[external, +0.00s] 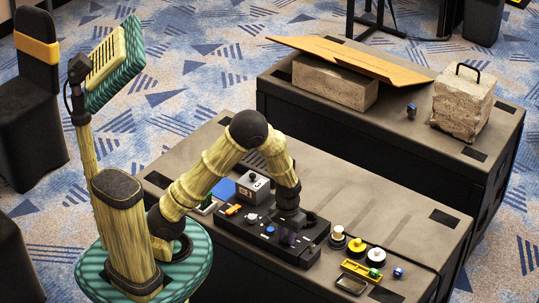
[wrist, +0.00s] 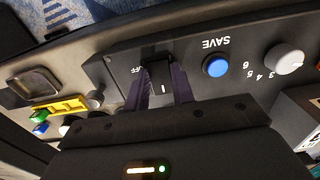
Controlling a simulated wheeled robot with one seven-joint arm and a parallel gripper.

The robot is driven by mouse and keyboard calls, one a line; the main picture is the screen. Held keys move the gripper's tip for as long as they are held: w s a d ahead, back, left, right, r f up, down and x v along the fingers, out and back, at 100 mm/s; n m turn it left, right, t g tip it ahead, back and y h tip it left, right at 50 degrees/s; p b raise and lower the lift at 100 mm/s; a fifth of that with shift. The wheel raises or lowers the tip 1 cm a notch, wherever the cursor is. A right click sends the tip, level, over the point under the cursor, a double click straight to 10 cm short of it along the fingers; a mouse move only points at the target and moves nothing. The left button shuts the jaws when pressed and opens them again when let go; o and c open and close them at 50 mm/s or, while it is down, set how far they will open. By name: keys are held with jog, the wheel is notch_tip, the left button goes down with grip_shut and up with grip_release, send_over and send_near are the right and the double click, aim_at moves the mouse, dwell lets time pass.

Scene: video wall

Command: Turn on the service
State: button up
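A black control panel (external: 262,236) lies on the near dark case, under my arm. The wrist view shows its black rocker switch (wrist: 161,74), marked "I", with part of the word "OFF" beside it. My gripper (wrist: 164,84) has its two purple fingers apart, one on each side of the switch. I cannot tell whether they touch it. In the external view my gripper (external: 290,235) points down at the panel's right part and hides the switch. A blue button (wrist: 216,66) labelled "SAVE" and a white numbered knob (wrist: 290,61) sit right of the switch in the wrist view.
Right of the panel are a yellow-topped round item (external: 357,245), a yellow tray (external: 361,270) and small blue and green pieces. A grey box (external: 253,187) stands behind the panel.

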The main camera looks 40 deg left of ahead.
jog(key=c, duration=0.4)
jog(key=shift+r, duration=0.1)
jog(key=g+p, duration=0.1)
jog(key=p, duration=0.1)
jog(key=g+p, duration=0.1)
jog(key=shift+w+r+p, duration=0.2)
jog(key=shift+w+p, duration=0.1)
jog(key=shift+p, duration=0.05)
jog(key=shift+w+f+g+p, duration=0.2)
jog(key=shift+g+p, duration=0.7)
jog(key=o, duration=1)
jog(key=shift+c, duration=0.2)
